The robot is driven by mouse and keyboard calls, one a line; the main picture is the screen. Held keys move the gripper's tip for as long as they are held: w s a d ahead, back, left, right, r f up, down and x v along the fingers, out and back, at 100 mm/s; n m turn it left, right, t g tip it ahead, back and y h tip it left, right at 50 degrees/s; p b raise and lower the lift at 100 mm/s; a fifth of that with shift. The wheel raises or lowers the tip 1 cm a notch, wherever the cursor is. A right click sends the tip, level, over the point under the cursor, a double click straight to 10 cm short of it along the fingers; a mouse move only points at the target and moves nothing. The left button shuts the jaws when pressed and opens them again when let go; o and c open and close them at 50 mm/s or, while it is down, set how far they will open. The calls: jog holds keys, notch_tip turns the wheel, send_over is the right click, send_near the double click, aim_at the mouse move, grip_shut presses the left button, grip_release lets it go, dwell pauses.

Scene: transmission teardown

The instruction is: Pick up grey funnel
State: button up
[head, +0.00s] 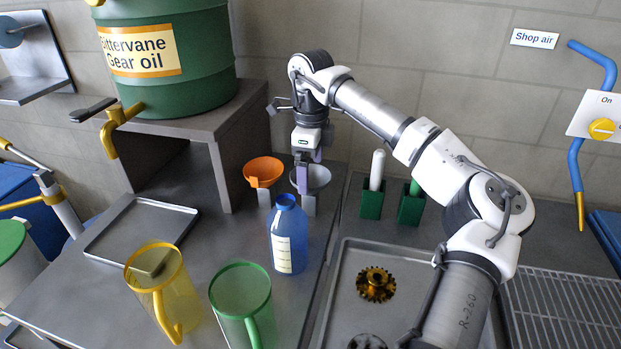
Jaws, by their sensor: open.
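The grey funnel (318,178) sits at the back of the bench in the head view, in a small grey holder (309,205) to the right of an orange funnel (263,172). My gripper (308,178) points down from above at the grey funnel. Its purple fingers are open, one in front of the funnel's bowl and one close to its upper edge. The fingers and gripper body hide part of the bowl. Whether the fingers touch the funnel cannot be told from this view.
A blue bottle (288,238) stands just in front of the funnels. Yellow (160,290) and green (241,300) jugs stand nearer. Green holders (372,203) stand to the right, behind a metal tray (345,262) with gears. A stand (222,165) with an oil drum is at left.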

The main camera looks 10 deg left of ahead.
jog(key=shift+f, duration=1.35)
jog(key=c, duration=0.8)
jog(key=shift+o, duration=0.2)
jog(key=shift+r, duration=0.1)
